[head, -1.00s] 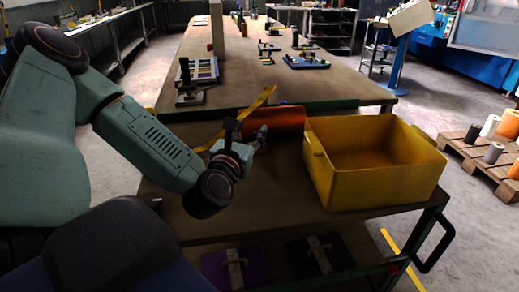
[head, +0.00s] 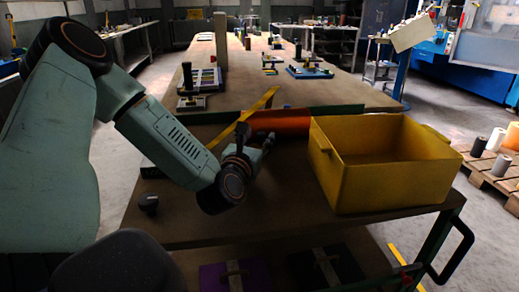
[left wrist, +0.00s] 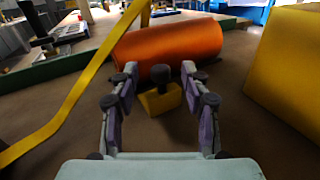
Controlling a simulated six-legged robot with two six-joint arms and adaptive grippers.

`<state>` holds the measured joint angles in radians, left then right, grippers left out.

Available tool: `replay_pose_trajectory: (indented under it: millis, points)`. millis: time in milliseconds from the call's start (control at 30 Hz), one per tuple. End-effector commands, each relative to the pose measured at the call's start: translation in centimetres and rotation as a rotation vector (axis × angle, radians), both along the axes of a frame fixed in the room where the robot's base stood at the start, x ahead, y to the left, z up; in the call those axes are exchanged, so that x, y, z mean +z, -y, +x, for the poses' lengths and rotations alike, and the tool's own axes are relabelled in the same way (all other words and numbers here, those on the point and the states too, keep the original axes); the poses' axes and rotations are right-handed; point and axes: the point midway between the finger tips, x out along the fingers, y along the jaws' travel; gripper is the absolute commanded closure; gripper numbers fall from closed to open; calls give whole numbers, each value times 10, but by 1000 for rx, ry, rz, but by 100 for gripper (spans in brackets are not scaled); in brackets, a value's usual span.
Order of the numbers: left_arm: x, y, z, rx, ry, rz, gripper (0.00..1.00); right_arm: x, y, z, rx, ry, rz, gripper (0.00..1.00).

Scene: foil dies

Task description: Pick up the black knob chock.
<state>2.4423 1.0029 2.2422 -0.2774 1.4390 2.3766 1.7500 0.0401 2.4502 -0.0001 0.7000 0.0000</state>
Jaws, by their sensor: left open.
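A small yellow chock with a black knob (left wrist: 161,97) stands on the bench in front of the orange roll in the left wrist view. In the head view my arm hides it. My left gripper (head: 268,143) is open; in the left wrist view its fingers (left wrist: 160,80) stand either side of the knob and chock, with a gap and no visible grip. A separate small, all-dark knob-shaped piece (head: 148,203) sits near the bench's left front in the head view; I cannot tell its exact form. My right gripper is not in view.
The orange roll (left wrist: 168,46) lies right behind the chock. A yellow bin (head: 375,188) stands on the right of the bench (head: 270,215). A yellow strip (left wrist: 84,88) slants up on the left. The front middle of the bench is clear.

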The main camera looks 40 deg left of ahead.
Motion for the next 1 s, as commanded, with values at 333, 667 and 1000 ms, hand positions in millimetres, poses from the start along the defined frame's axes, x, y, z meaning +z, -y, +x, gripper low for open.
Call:
replay_pose_trajectory:
  millis: [333, 667, 1000]
  points:
    - [0, -12, 25, 0, -1, 0, 53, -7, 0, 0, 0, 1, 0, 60]
    - [0, -12, 25, 0, -1, 0, 69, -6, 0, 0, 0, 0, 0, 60]
    - [0, -12, 24, 0, -1, 0, 98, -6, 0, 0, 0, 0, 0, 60]
